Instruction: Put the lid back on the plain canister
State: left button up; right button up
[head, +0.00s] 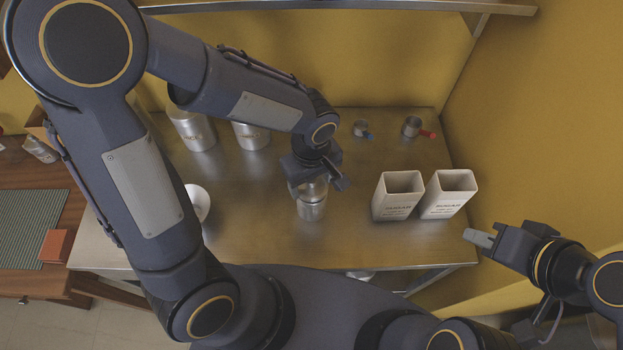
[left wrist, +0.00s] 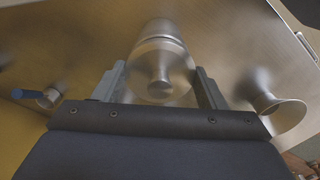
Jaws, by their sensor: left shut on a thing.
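The plain steel canister (head: 311,210) stands upright near the middle of the steel table. My left gripper (head: 322,184) is directly above it, pointing down. In the left wrist view the round steel lid (left wrist: 180,68) with its knob lies between the two fingers of my left gripper (left wrist: 162,82), which is shut on it. The canister (left wrist: 160,28) shows partly behind the lid. I cannot tell whether the lid touches the canister's rim. My right gripper (head: 478,238) is empty, off the table's right edge, with its fingers together.
Two labelled steel canisters (head: 250,136) stand at the back left, partly behind my left arm. Two white square jars (head: 398,196) stand on the right. Small cups with blue (head: 361,128) and red (head: 412,125) handles lie behind.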

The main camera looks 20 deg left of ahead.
pick_arm(q)
jog(key=shift+f+b, duration=0.2)
jog(key=shift+b, duration=0.3)
dwell(0.8)
dwell(0.4)
jog(key=o, duration=1.3)
jog(key=shift+r, duration=0.15)
jog(key=shift+r+p, duration=2.6)
jog(key=shift+r, duration=0.8)
grip_shut()
